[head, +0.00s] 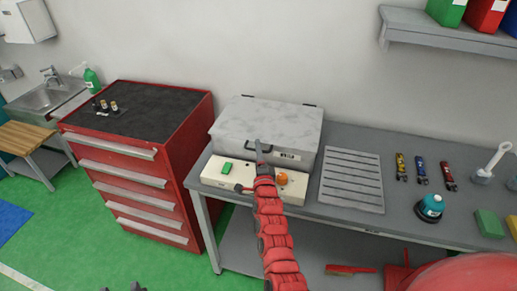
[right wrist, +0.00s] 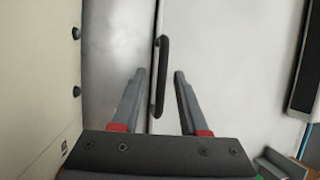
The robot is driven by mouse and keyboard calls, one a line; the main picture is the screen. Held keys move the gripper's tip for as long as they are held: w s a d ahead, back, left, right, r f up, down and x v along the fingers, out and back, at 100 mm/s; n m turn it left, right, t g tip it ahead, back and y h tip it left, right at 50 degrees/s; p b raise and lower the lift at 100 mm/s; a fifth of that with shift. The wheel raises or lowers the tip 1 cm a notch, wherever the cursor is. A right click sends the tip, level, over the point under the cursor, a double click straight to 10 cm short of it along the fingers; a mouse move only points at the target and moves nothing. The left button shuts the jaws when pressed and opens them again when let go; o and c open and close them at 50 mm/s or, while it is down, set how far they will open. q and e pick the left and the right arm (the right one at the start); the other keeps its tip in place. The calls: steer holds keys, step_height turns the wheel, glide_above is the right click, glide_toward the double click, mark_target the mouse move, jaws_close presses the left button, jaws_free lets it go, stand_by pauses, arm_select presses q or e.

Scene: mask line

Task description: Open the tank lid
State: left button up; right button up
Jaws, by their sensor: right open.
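The tank (head: 226,146) is a light grey box on the bench, and its mottled lid (head: 268,118) lies flat, closed. My right gripper (head: 262,146) is in front of the tank at the lid's front edge, open. In the right wrist view, the dark bar handle (right wrist: 161,75) lies between the two spread fingers (right wrist: 160,73), and no grip on it shows. In the head view the gripper hides most of the handle. Small dark tips at the bottom left edge may be my left gripper (head: 122,289); its state is unclear.
A control box (head: 210,176) with a green button and orange knob sits before the tank. A slatted plate (head: 351,181) lies to its right, then several small tools and a teal-topped bottle (head: 430,207). A red drawer cabinet (head: 140,170) stands left. A shelf (head: 440,35) hangs upper right.

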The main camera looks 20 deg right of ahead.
steer(key=shift+w, duration=0.1)
jaws_close()
stand_by(1.4)
